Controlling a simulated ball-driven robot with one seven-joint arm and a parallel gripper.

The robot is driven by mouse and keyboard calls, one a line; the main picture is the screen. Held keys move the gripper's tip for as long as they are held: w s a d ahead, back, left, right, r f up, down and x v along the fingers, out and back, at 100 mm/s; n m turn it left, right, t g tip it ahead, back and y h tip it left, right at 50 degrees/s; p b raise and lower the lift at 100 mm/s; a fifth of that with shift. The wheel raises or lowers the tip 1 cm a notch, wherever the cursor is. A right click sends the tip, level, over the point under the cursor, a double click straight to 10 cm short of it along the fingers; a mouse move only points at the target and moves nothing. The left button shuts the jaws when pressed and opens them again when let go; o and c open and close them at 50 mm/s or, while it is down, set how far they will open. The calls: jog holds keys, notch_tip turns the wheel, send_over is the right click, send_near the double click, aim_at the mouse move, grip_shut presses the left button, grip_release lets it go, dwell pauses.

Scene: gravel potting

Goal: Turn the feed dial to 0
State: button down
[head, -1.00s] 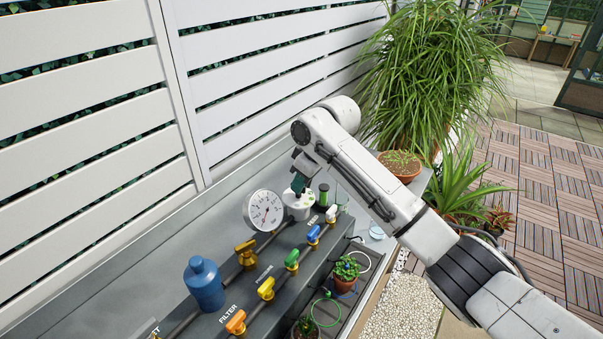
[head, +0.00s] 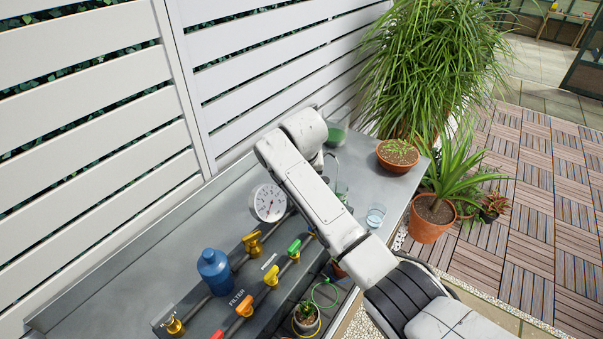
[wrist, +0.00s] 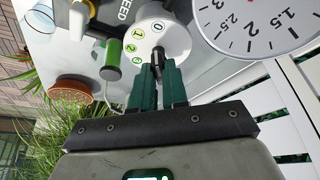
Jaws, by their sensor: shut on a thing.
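In the wrist view the feed dial (wrist: 177,40) is a round white disc with numbers 0 to 3 on green-ringed marks, near the word FEED. The 0 shows at the top of the face, with 1, 2 and 3 down its left side. My gripper (wrist: 158,70) has its dark green fingers shut on a small black knob (wrist: 157,56) at the dial. Which number the knob points to is hard to tell. In the head view my arm hides the gripper and the dial.
A pressure gauge (head: 269,203) stands close by the dial. A blue bottle (head: 214,272) and several coloured valves, one yellow (head: 271,276), line the bench. A seedling pot (head: 397,156) and a glass (head: 375,217) stand on its right end. A slatted white fence (head: 95,140) runs behind.

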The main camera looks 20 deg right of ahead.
jog(key=shift+a+m+h, duration=0.1)
jog(key=shift+m+h, duration=0.3)
jog(key=shift+m, duration=0.6)
jog(key=shift+w+r, duration=0.1)
jog(key=c, duration=1.1)
grip_release()
jog(key=shift+c, duration=0.2)
jog(key=b+v, duration=0.1)
jog(key=v, duration=0.9)
jog(key=shift+r+b, duration=0.35)
jog(key=shift+b, duration=0.05)
jog(key=shift+a, duration=0.1)
